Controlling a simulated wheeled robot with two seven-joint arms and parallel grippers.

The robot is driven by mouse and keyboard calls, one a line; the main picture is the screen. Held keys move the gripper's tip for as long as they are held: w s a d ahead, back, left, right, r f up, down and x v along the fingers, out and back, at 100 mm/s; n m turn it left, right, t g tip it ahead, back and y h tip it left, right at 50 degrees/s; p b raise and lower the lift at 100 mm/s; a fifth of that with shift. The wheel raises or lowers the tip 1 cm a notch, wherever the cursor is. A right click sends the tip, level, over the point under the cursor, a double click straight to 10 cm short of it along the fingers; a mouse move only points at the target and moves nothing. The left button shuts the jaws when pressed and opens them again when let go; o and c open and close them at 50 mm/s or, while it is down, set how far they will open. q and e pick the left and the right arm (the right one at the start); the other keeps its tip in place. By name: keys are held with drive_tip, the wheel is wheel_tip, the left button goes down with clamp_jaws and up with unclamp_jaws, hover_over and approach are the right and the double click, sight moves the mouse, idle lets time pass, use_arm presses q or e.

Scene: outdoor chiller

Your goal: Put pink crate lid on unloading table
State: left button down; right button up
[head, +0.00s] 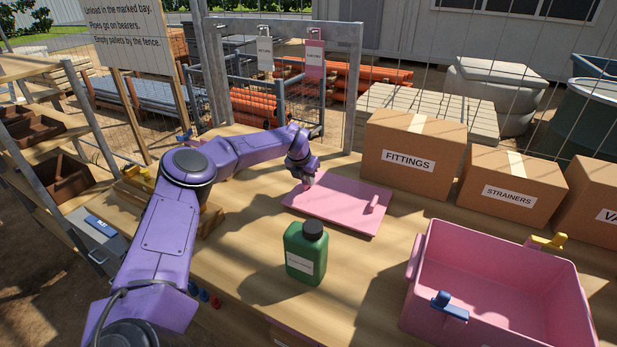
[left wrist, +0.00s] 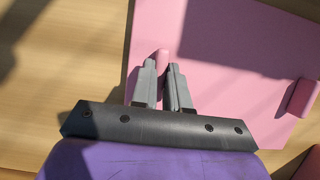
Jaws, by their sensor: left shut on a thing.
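The pink crate lid (head: 338,208) is flat and lies level on, or just above, the wooden table (head: 255,255); I cannot tell which. It has a raised pink handle at its right side, which also shows in the left wrist view (left wrist: 303,98). My left gripper (head: 308,183) is over the lid's left part. In the left wrist view its fingers (left wrist: 163,82) are shut on the other small pink handle (left wrist: 162,58). The open pink crate (head: 487,285) stands at the right without a cover. My right gripper is out of view.
A green bottle with a black cap (head: 306,252) stands close in front of the lid. Cardboard boxes labelled FITTINGS (head: 413,150) and STRAINERS (head: 510,188) line the back right. A metal frame with hanging tags (head: 265,54) rises behind. Bare tabletop lies between bottle and crate.

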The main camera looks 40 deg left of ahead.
use_arm(q)
drive_tip(key=shift+f, duration=0.15)
drive_tip(key=shift+s+a, duration=0.1)
drive_tip(key=shift+s, duration=0.1)
drive_tip(key=c, duration=1.1)
unclamp_jaws()
drive_tip(key=b+v, duration=0.2)
drive_tip(key=v, duration=1)
